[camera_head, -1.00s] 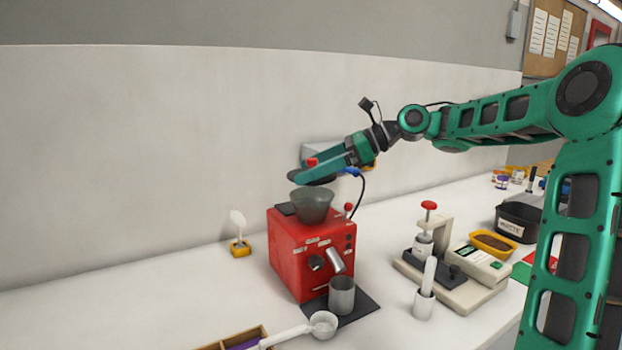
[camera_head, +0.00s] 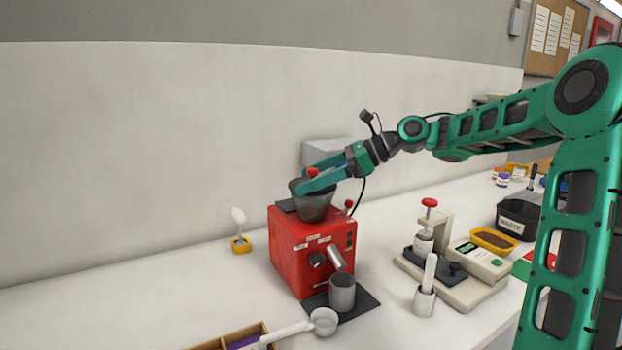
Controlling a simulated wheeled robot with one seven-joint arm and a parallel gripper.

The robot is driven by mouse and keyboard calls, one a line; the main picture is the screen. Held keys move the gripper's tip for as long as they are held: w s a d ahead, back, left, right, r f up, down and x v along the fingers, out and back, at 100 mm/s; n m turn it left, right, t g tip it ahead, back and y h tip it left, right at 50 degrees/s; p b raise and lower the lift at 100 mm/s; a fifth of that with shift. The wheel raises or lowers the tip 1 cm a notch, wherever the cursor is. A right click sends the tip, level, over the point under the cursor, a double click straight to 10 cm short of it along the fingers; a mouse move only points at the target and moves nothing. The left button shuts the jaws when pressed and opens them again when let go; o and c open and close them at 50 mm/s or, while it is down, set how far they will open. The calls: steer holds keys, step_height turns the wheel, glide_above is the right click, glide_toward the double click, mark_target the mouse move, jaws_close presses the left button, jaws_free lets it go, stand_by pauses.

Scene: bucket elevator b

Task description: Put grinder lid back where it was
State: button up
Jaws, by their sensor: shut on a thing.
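The red grinder (camera_head: 292,245) stands on the white counter with a grey translucent hopper (camera_head: 314,208) on top. My gripper (camera_head: 312,179) is shut on the red knob of the grinder lid (camera_head: 296,187). The dark lid is at the hopper's mouth, mostly hidden behind my fingers. I cannot tell whether it sits fully flat on the rim. A grey metal cup (camera_head: 342,291) stands under the grinder's spout on a dark mat.
A press with a red knob (camera_head: 430,202) and a white tool in a white cup (camera_head: 424,300) stand right of the grinder. A yellow-based brush (camera_head: 240,244) stands to the left. A white scoop (camera_head: 322,320) lies in front.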

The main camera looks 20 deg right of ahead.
steer(key=o, duration=0.9)
steer(key=shift+r, duration=0.25)
steer(key=v, duration=1.2)
steer(key=shift+r, duration=0.4)
